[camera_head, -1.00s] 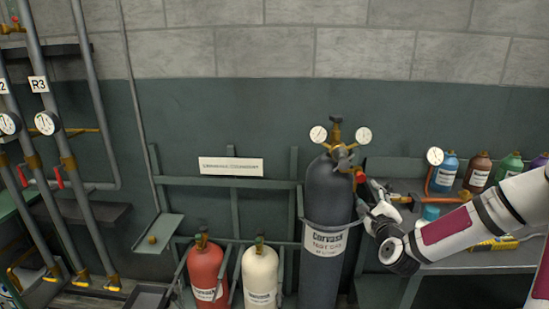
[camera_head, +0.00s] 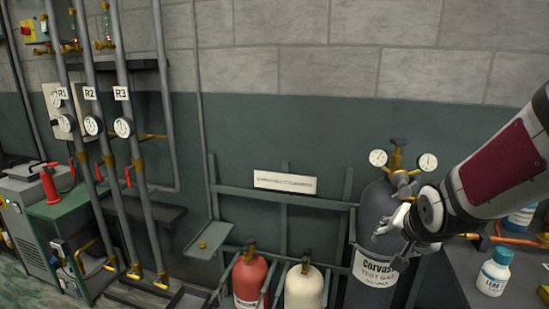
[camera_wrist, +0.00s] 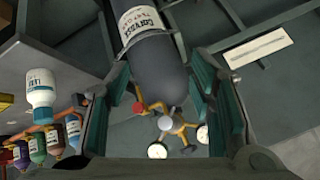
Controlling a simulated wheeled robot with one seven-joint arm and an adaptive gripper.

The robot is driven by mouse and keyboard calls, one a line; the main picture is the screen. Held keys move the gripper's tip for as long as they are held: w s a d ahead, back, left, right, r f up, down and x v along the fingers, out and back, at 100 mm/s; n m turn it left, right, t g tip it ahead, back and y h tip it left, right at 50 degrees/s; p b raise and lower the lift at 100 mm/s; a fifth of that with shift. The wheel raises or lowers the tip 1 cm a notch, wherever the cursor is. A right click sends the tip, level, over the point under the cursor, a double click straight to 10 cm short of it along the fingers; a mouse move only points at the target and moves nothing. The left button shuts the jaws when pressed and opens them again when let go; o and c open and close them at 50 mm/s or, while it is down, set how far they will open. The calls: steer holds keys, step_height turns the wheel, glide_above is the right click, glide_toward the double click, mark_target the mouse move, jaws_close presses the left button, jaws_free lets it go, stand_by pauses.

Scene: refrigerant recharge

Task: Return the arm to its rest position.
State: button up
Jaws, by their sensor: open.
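My gripper (camera_head: 392,236) is at the right in the head view, in front of the tall dark grey gas cylinder (camera_head: 371,217) labelled Corvass test gas. In the wrist view my gripper (camera_wrist: 165,110) has its two green-padded fingers wide apart with nothing held. The cylinder (camera_wrist: 158,62) and its brass valve with two gauges (camera_wrist: 172,124) show between the fingers, beyond them. I cannot tell from these views how far the fingers are from the cylinder. My arm covers part of the cylinder's right side in the head view.
A red cylinder (camera_head: 249,280) and a cream cylinder (camera_head: 303,288) stand left of the grey one. A bench (camera_head: 462,262) with a white bottle (camera_head: 494,271) is at the right. Pipes with gauges (camera_head: 123,127) stand at the left. The wall bears a sign (camera_head: 285,181).

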steer(key=s+a+r+n+g, duration=0.2)
steer(key=s+a+r+n, duration=0.1)
steer(key=s, duration=1)
steer(key=s+a+r+n+g+y, duration=0.1)
steer(key=s+a+r+n, duration=0.2)
steer(key=s, duration=0.9)
steer(key=shift+s+a+r+n+g, duration=0.4)
steer(key=shift+r+n, duration=0.35)
steer(key=shift+n, duration=0.25)
